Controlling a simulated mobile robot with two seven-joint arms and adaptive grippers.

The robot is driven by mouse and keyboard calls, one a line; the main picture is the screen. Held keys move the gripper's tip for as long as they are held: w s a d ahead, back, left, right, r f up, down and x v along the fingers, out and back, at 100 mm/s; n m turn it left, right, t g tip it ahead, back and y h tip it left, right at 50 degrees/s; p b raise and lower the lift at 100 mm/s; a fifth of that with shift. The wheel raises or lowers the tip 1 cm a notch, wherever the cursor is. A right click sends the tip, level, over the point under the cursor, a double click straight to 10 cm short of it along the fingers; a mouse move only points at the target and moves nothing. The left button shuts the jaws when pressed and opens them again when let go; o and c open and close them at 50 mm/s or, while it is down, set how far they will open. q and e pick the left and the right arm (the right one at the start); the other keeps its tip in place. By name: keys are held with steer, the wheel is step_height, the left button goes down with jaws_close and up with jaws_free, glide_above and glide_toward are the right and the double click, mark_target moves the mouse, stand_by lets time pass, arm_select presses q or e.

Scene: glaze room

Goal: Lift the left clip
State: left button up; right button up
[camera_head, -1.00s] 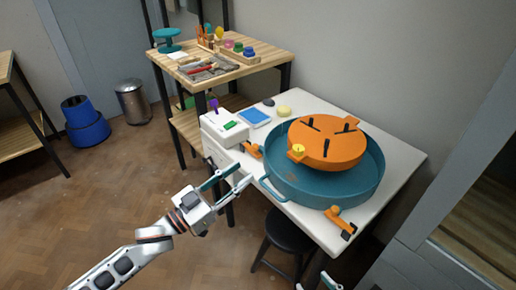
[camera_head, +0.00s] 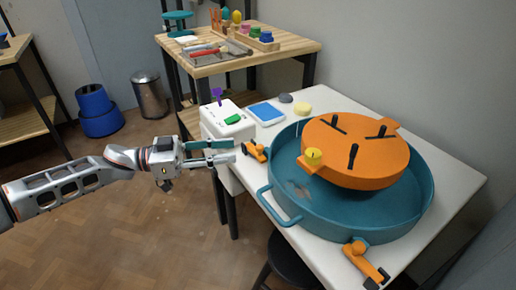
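The left clip (camera_head: 256,150) is orange with a dark part and lies on the white table, just left of the teal basin (camera_head: 284,212). A second orange clip (camera_head: 364,262) lies at the table's front, below the basin. My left gripper (camera_head: 234,151) reaches in from the left, its fingers pointing right at the left clip. A gap shows between its fingers and nothing is between them. The tips look close to the clip; whether they touch it I cannot tell. My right gripper is out of view.
An orange disc (camera_head: 355,150) with black knobs and a yellow knob sits over the basin. A white box (camera_head: 226,124) with purple and green parts stands behind the left clip, near a blue pad (camera_head: 266,113). A dark stool (camera_head: 287,262) stands below the table.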

arm_select(q)
steer(key=b+x, duration=0.1)
steer(key=x, duration=0.5)
steer(key=shift+w+d, duration=0.15)
steer(key=shift+d, duration=0.15)
steer(key=shift+w+d+r, duration=0.1)
steer(key=shift+d, duration=0.3)
jaws_close()
